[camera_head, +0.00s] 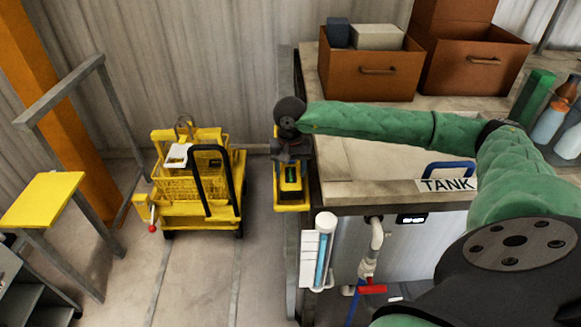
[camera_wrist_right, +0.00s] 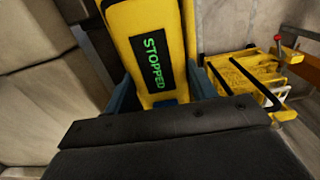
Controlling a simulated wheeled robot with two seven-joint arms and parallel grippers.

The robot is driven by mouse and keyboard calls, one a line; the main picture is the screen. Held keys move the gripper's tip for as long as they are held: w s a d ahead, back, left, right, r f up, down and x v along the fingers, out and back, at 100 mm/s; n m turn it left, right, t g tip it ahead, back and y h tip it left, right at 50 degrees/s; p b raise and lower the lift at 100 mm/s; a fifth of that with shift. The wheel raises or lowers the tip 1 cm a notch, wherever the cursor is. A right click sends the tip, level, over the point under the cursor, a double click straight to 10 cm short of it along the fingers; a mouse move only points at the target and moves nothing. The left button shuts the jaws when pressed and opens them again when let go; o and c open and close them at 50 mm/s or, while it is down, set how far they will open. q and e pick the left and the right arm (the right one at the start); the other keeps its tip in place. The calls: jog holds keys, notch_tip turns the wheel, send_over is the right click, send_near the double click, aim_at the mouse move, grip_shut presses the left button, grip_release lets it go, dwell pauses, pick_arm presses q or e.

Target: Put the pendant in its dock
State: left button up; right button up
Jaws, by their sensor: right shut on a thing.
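The pendant (camera_wrist_right: 160,40) is yellow with a black display reading STOPPED in green. In the right wrist view it sits between the blue-grey fingers of my right gripper (camera_wrist_right: 164,92), which is shut on it. In the head view, my right gripper (camera_head: 292,158) is at the left end of the tank bench, with the yellow pendant (camera_head: 290,180) below it. Yellow also shows around the pendant's lower end, but I cannot tell whether that is the dock or the pendant's own body. The gripper hides part of this spot. My left gripper is out of view.
The tank bench (camera_head: 400,188) has brown bins (camera_head: 370,72) at the back and bottles (camera_head: 549,122) at the right. A yellow mop cart (camera_head: 188,205) stands left of the bench. A yellow-topped stand (camera_head: 42,199) is at far left. Floor between cart and bench is clear.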

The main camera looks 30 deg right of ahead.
jog(key=shift+f, duration=0.25)
jog(key=o, duration=1.1)
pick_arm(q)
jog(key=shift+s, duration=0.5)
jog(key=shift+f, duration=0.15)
pick_arm(e)
jog(key=shift+r+b, duration=0.2)
jog(key=shift+b, duration=0.1)
notch_tip(320, 180, up, 4)
jog(key=b, duration=0.2)
jog(key=shift+r+b, duration=0.25)
jog(key=shift+b, duration=0.15)
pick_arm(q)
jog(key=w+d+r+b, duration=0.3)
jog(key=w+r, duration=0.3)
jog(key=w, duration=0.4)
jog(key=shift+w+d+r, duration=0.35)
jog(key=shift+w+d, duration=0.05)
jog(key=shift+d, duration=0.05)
pick_arm(e)
jog(key=shift+r, duration=3.5)
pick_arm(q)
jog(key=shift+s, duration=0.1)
